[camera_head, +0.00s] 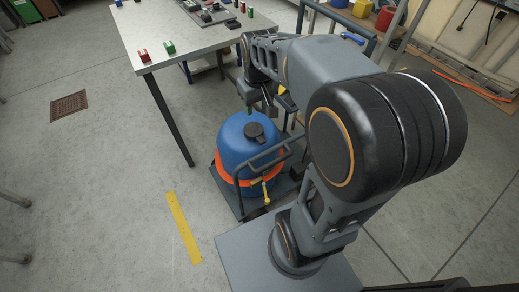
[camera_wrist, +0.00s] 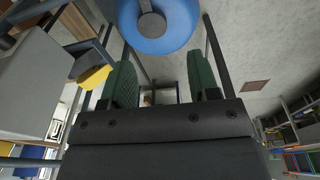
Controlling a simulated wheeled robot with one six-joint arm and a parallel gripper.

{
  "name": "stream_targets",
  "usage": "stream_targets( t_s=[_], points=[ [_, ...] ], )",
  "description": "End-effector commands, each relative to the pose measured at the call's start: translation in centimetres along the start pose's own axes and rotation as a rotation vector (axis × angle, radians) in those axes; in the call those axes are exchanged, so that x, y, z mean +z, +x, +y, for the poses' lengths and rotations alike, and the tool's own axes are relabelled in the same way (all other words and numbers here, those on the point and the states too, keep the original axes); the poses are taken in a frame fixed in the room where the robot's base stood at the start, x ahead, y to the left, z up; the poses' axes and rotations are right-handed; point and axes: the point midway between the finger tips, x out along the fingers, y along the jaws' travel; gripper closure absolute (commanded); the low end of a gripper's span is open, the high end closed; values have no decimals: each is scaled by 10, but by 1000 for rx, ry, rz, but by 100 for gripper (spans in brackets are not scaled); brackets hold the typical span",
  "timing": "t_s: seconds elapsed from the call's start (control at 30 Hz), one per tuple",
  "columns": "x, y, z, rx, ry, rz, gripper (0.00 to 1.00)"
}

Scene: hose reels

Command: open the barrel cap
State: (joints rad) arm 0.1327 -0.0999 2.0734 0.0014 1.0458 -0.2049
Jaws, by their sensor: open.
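The blue barrel (camera_head: 236,143) with an orange band stands upright on a dark trolley (camera_head: 237,205). Its black cap (camera_head: 254,130) sits on the top, and a bar-like part of it points down in the head view. In the wrist view the barrel (camera_wrist: 172,42) is at the top edge, with the dark cap (camera_wrist: 152,25) on it. My gripper (camera_head: 257,108) is above and beyond the barrel in the head view, apart from the cap. In the wrist view its two green fingers (camera_wrist: 163,92) are spread wide with nothing between them.
A light table (camera_head: 180,40) with small red and green blocks (camera_head: 169,47) stands behind the barrel. The trolley's handle rail (camera_head: 262,163) rises in front of the barrel. Open floor with a yellow strip (camera_head: 183,228) lies to the left.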

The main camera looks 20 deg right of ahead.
Motion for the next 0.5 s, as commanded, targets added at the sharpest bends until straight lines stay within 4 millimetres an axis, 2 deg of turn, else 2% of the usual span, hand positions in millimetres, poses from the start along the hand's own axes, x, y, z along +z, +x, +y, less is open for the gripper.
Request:
stream_targets(
  t_s=[0.03,0.2,0.3,0.5],
  points=[
    [-8,39,8,-3,-6,-25,45],
    [-30,90,29,-15,-31,-82,45],
    [-38,108,38,-21,-38,-101,45],
    [-43,133,46,-27,-44,-121,45]
  ],
)
